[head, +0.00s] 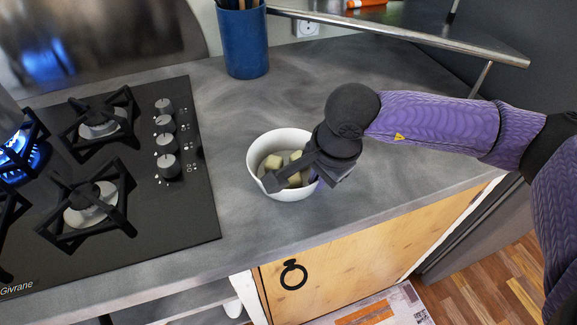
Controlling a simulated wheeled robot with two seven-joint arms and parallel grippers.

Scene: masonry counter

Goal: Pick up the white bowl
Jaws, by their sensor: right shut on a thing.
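The white bowl (257,160) is at the middle of the view, over the grey counter, with several pale yellow chunks (274,162) inside. My right gripper (293,184) reaches in from the right and is shut on the bowl's near right side. One dark finger crosses over the bowl's opening and hides part of the contents and rim. I cannot tell whether the bowl rests on the counter or is slightly raised. My left gripper is not in view.
A black gas hob (190,225) lies to the left, with a blue flame (18,160) lit at its far left. A blue utensil holder (243,45) stands behind the bowl. A metal-edged shelf (420,37) juts out at the upper right. The counter (390,185) is clear right of the bowl.

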